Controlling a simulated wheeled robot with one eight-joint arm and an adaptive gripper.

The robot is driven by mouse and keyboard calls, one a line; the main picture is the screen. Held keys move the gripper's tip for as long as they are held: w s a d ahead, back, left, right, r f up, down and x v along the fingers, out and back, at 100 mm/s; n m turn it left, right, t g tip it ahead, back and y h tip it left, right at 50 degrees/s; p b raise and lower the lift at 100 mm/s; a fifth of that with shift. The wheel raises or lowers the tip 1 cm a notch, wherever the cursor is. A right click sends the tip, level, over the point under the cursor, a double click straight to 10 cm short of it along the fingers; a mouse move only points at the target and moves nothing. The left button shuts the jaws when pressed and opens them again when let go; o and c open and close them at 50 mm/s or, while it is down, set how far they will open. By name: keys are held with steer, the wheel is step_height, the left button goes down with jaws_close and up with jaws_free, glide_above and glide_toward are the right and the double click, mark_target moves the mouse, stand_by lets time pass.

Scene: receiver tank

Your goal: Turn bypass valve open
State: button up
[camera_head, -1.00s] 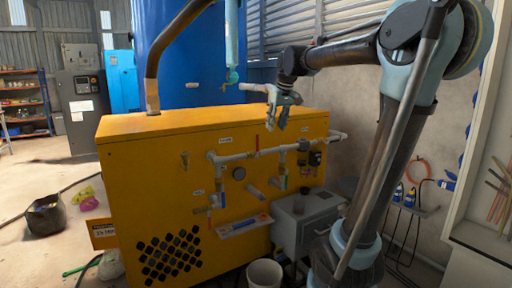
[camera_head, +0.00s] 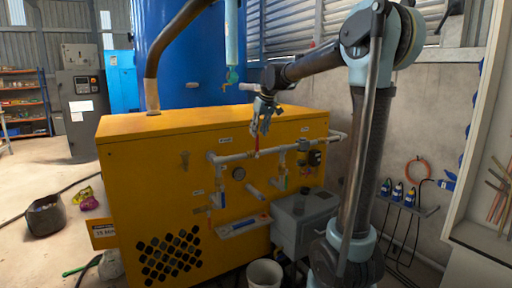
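A yellow cabinet (camera_head: 130,160) carries grey piping (camera_head: 234,157) with several small valves. A valve with an upright red handle (camera_head: 257,143) sits on the upper horizontal pipe. My gripper (camera_head: 260,131) points down just above the upper red handle in the picture, fingers apart and empty. Whether it touches the handle cannot be told.
A grey box (camera_head: 300,222) and a white bucket (camera_head: 264,273) stand at the cabinet's front right. A large blue tank (camera_head: 185,60) rises behind.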

mark_target(257, 147)
steer(key=x, duration=0.8)
steer(key=shift+f, duration=0.2)
jaws_close()
